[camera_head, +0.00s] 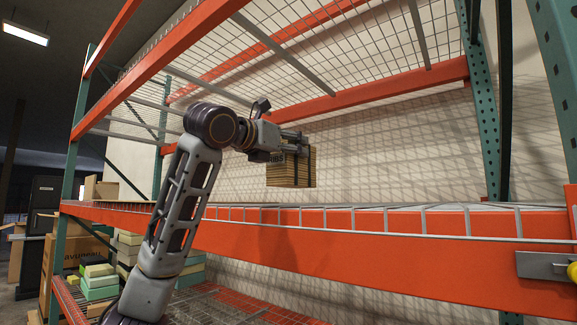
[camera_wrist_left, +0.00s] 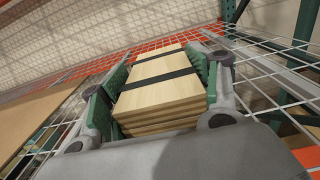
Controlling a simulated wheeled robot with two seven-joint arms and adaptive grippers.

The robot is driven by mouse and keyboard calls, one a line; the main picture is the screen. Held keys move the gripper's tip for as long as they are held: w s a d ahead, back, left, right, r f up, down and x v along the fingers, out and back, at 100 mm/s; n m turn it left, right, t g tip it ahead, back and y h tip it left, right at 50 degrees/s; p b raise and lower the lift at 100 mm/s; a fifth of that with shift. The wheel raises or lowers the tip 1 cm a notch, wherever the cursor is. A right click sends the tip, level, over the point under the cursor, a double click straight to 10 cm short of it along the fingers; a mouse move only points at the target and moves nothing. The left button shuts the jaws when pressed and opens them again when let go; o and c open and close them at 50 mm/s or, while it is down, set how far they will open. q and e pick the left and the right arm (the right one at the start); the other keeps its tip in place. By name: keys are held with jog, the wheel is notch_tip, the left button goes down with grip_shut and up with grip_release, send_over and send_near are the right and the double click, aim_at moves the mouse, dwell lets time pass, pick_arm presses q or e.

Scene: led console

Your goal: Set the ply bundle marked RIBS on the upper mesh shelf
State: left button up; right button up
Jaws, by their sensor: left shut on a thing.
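The ply bundle (camera_head: 290,170) is a stack of pale wooden sheets with dark straps, and part of the lettering on its side shows in the head view. My left gripper (camera_head: 291,145) is shut on it from both sides. In the left wrist view the bundle (camera_wrist_left: 160,90) sits between the green-padded fingers of the left gripper (camera_wrist_left: 160,93). In the head view the bundle hangs above the middle mesh shelf (camera_head: 340,222), with a gap visible beneath it. Another mesh shelf (camera_head: 290,45) is higher up, above the arm. My right gripper is not in view.
Orange beams (camera_head: 400,255) edge the shelves, and green perforated uprights (camera_head: 487,120) stand at the sides. Green and yellow boxes (camera_head: 98,280) and cartons stand lower left. A metal latch-like part (camera_head: 545,265) is at the right edge. The mesh right of the bundle looks clear.

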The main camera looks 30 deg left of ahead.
aim_at(289, 164)
pick_arm(q)
jog(key=shift+f+b, duration=0.3)
jog(key=shift+f, duration=1.75)
jog(key=o, duration=1.5)
jog(key=shift+f, duration=0.15)
jog(key=shift+o, duration=0.2)
jog(key=s+b, duration=0.2)
jog(key=s, duration=1)
jog(key=shift+a, duration=0.45)
